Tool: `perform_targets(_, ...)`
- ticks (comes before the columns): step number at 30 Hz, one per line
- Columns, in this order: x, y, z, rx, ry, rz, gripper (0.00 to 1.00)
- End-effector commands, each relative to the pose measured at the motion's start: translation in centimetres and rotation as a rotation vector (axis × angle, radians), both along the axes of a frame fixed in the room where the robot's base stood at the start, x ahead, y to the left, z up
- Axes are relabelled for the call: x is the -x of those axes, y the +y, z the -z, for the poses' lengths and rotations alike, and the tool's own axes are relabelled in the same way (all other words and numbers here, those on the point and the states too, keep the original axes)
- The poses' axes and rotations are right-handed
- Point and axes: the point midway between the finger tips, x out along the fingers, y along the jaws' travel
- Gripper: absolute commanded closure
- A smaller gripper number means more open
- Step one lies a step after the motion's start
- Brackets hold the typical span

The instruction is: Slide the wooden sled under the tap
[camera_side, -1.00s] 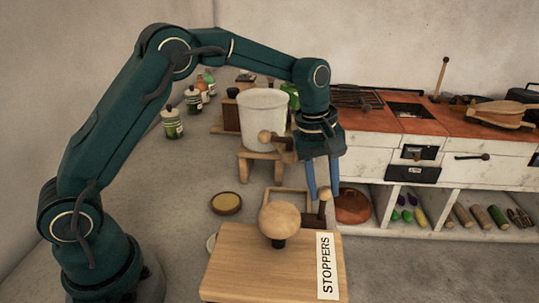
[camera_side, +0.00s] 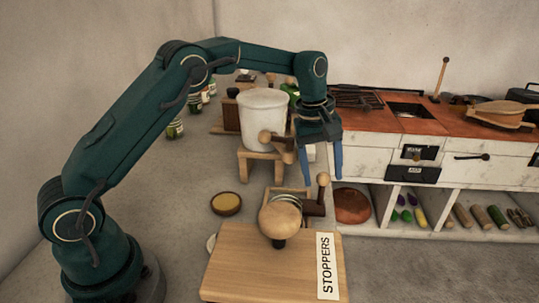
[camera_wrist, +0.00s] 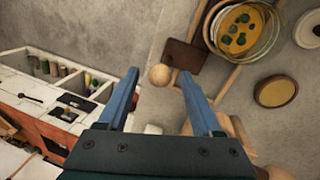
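The wooden sled (camera_side: 312,208) lies on the counter just behind the stoppers box, with a dark end piece and an upright handle with a round knob (camera_side: 323,180). It holds a round glass vessel (camera_side: 286,199), which shows yellow with green spots in the wrist view (camera_wrist: 245,28). The wooden tap (camera_side: 271,138) sticks out of the white crock (camera_side: 263,115), up and left of the sled. My gripper (camera_side: 324,177) points down, open and empty. In the wrist view its fingertips (camera_wrist: 160,74) appear on either side of the knob; I cannot tell whether they reach it.
The crock stands on a wooden stand (camera_side: 262,165). A wooden box labelled STOPPERS (camera_side: 240,268), with a big round knob, is in front. A shallow round dish (camera_side: 226,203) lies to the left. A brown disc (camera_side: 352,205) and the white cabinet (camera_side: 370,165) are to the right.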

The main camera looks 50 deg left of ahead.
Motion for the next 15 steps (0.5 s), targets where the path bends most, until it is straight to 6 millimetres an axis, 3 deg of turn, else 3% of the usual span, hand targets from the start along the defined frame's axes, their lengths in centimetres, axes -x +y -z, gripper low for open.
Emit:
perform_targets(8,0.0,0.0,-0.2,0.001,0.001,0.0,0.34)
perform_targets(15,0.4,0.3,-3.2,0.0,-0.004,0.0,0.34)
